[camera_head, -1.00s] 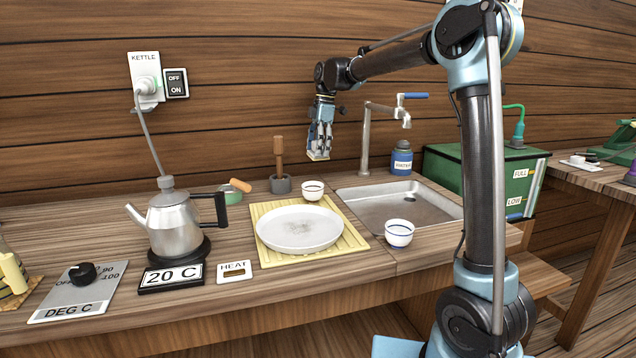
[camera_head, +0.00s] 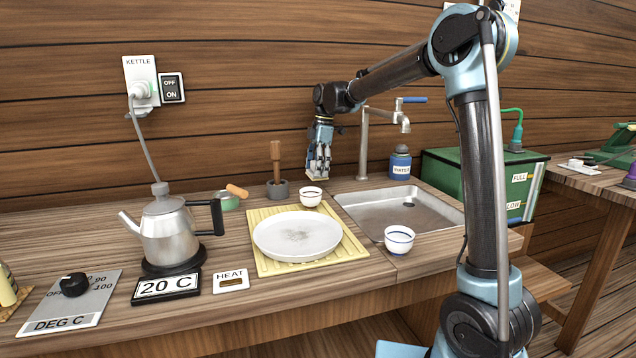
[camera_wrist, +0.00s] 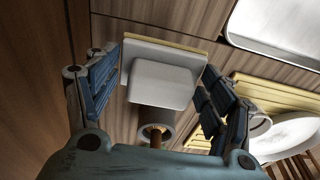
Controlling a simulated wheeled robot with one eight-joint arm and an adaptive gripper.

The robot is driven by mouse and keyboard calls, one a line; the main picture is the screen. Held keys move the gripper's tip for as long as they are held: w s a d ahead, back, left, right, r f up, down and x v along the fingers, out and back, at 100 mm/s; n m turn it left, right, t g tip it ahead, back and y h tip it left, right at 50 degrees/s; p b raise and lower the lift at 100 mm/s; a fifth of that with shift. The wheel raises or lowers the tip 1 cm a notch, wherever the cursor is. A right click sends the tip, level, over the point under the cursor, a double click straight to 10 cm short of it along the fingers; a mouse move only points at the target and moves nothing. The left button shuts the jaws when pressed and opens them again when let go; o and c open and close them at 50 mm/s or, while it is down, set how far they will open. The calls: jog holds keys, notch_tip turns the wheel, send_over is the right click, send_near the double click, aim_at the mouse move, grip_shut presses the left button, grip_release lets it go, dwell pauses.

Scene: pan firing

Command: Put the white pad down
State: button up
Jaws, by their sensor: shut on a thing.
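The white pad (camera_wrist: 160,82) is a pale block with a wider flat base and a yellowish edge. In the wrist view it sits between the two blue-grey fingers of my gripper (camera_wrist: 158,72), which is shut on it. In the head view my gripper (camera_head: 318,168) points down at the back of the counter (camera_head: 350,187), behind the small white cup (camera_head: 311,197). Only a thin pale edge of the pad (camera_head: 317,177) shows below the fingers there. I cannot tell whether it touches the counter.
A mortar with a wooden pestle (camera_head: 276,160) stands close left of my gripper. The white plate (camera_head: 297,236) on a yellow slatted mat (camera_head: 345,255) is in front. The sink (camera_head: 385,221), tap (camera_head: 364,145) and blue water bottle (camera_head: 400,162) are to the right.

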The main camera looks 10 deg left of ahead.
aim_at(317, 179)
jog(key=shift+f, duration=2.25)
jog(key=o, duration=1.6)
jog(key=r, duration=0.4)
jog(key=d+r, duration=0.1)
jog(key=r, duration=0.3)
jog(key=w+r, duration=0.1)
jog(key=r, duration=0.3)
jog(key=shift+d, duration=0.25)
